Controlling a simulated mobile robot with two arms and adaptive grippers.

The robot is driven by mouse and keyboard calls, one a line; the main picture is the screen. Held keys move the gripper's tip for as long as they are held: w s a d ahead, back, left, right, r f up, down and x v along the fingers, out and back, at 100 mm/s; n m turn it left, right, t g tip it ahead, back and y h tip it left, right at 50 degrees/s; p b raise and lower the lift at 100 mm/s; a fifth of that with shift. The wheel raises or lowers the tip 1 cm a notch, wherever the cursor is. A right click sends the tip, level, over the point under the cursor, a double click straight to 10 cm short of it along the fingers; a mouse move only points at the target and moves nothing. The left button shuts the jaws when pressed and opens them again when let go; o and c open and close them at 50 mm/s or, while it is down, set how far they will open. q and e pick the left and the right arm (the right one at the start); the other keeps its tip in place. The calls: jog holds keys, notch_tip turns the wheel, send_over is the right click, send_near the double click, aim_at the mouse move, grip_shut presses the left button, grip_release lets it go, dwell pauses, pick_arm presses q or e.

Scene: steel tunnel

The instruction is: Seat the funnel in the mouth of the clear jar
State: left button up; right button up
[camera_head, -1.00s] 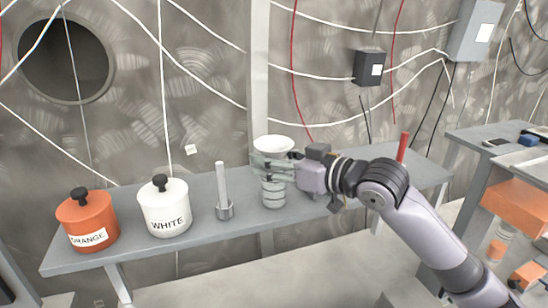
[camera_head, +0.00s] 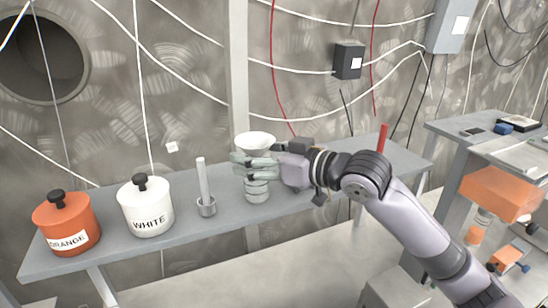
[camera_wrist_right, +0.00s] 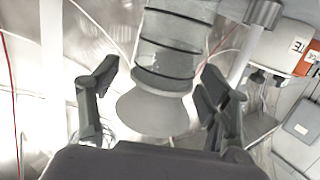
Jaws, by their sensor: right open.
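The white funnel (camera_head: 256,138) stands upright with its wide rim up, over the mouth of the clear ringed jar (camera_head: 257,190) on the grey bench. In the right wrist view, the funnel (camera_wrist_right: 150,114) appears below the jar (camera_wrist_right: 168,60), its narrow end toward the jar mouth; how deep the spout sits is hidden. My right gripper (camera_head: 254,165) is at the level where funnel and jar meet. In the right wrist view, its fingers (camera_wrist_right: 160,92) are spread on either side, with gaps to the funnel. My left gripper is not in view.
A metal holder with an upright rod (camera_head: 205,190) stands left of the jar. Farther left are the white canister (camera_head: 147,208) and orange canister (camera_head: 67,225). A red rod (camera_head: 383,138) stands toward the bench's right end. The bench (camera_head: 120,250) is clear along its front edge.

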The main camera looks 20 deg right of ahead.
jog(key=v, duration=1.1)
jog(key=shift+s, duration=0.25)
jog(key=shift+d, duration=0.1)
